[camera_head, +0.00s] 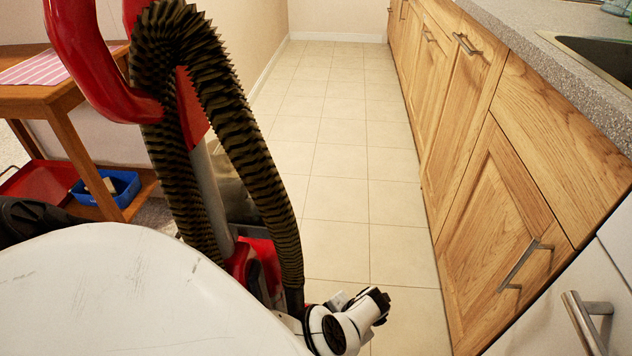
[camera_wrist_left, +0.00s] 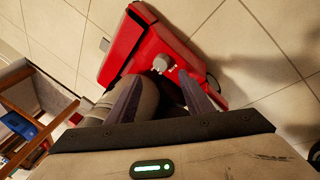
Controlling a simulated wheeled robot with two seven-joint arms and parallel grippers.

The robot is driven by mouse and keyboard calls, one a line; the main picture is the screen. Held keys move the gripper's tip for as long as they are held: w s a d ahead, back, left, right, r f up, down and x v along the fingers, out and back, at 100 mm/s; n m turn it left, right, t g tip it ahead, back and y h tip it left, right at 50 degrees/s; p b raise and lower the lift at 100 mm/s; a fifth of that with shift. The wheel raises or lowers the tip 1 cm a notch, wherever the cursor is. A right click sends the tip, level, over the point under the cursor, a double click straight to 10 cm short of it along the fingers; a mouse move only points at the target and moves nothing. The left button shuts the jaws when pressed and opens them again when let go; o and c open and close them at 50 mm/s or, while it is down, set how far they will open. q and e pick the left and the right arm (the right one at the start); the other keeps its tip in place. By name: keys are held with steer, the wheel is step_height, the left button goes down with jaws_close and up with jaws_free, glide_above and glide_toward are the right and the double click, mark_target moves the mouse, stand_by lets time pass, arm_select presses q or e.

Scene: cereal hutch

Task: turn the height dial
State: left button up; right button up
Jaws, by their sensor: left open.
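The vacuum cleaner stands upright on the tiled floor in the head view, with a red handle (camera_head: 90,60), a grey tube and a ribbed dark hose (camera_head: 240,130). Its red floor head (camera_wrist_left: 150,48) shows in the left wrist view. A small grey knob, the height dial (camera_wrist_left: 163,62), sits on top of that head. My left gripper (camera_wrist_left: 160,83) is open and empty, its two fingers pointing towards the head, with the dial beyond and between them, apart from both. In the head view the dial cannot be made out. My right gripper is not in view.
Wooden cabinets (camera_head: 500,185) with bar handles line the right under a grey counter (camera_head: 560,50). A wooden table (camera_head: 60,105) stands at the left, with a blue bin (camera_head: 122,190) and a red tray (camera_head: 40,182) on its lower shelf.

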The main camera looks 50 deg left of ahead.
arm_select(q)
steer(key=f+n+b, duration=0.1)
steer(key=n, duration=0.5)
steer(key=s+a+f+n, duration=0.1)
steer(key=f+n, duration=0.1)
steer(key=n, duration=0.4)
steer(key=f+n+t+b, duration=0.1)
steer(key=f+n, duration=0.1)
steer(key=n, duration=0.5)
steer(key=shift+s+a+y+b, duration=0.2)
steer(key=shift+s+y+b, duration=0.05)
steer(key=shift+y+b, duration=0.1)
steer(key=b+x, duration=0.2)
steer(key=x, duration=0.1)
steer(key=shift+a+f+b, duration=0.1)
steer(key=shift+f+b, duration=0.2)
steer(key=shift+b, duration=0.1)
steer(key=shift+a+f+b, duration=0.2)
steer(key=shift+f+b, duration=0.15)
steer(key=shift+f, duration=0.1)
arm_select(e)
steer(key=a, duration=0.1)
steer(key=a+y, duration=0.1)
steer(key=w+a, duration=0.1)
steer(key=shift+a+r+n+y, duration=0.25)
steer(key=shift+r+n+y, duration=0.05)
arm_select(q)
steer(key=shift+c, duration=0.2)
